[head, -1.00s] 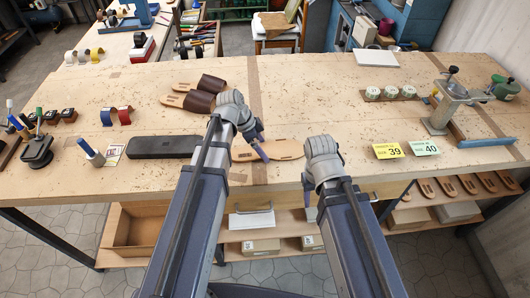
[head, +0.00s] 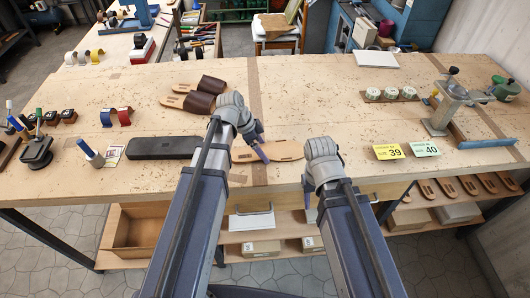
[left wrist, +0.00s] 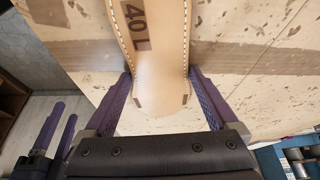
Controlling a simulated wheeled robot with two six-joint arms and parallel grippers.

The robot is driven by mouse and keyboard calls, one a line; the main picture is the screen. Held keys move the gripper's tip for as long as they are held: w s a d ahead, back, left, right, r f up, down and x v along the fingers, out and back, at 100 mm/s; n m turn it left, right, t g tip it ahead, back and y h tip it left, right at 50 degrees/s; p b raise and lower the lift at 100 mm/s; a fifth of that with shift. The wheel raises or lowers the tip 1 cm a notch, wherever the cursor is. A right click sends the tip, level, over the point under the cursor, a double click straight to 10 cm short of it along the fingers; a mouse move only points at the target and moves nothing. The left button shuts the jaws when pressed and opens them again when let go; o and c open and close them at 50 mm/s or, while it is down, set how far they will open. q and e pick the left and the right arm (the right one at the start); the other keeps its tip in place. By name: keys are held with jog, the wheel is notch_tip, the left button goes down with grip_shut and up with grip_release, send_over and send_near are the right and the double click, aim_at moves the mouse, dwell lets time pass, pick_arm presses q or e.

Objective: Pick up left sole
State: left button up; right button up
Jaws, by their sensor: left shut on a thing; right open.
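The left sole (head: 284,151) is a tan leather sole lying flat near the front edge of the workbench. In the left wrist view the sole (left wrist: 160,65) shows stitching along its edges and the mark "40 L". My left gripper (head: 260,147) is shut on the sole, with a purple finger on each side of it in the left wrist view (left wrist: 165,97). Part of the sole is hidden behind this gripper in the head view. My right gripper (head: 310,190) is open and empty, to the right of the sole by the bench's front edge.
Two sandals with brown straps (head: 208,84) lie behind the left gripper. A black case (head: 160,147) lies to its left. Yellow "39" (head: 388,152) and green "40" (head: 424,148) cards lie to the right, near a press (head: 446,108). The bench between is mostly clear.

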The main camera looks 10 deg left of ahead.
pick_arm(q)
jog(key=shift+r, duration=0.1)
notch_tip(320, 180, up, 10)
jog(key=p, duration=1.1)
jog(key=b, duration=0.8)
send_over(269, 150)
jog(key=s+a, duration=0.1)
jog(key=a, duration=0.1)
notch_tip(269, 150, down, 7)
jog(key=shift+a, duration=0.1)
jog(key=shift+r+p, duration=0.15)
jog(key=shift+p, duration=0.15)
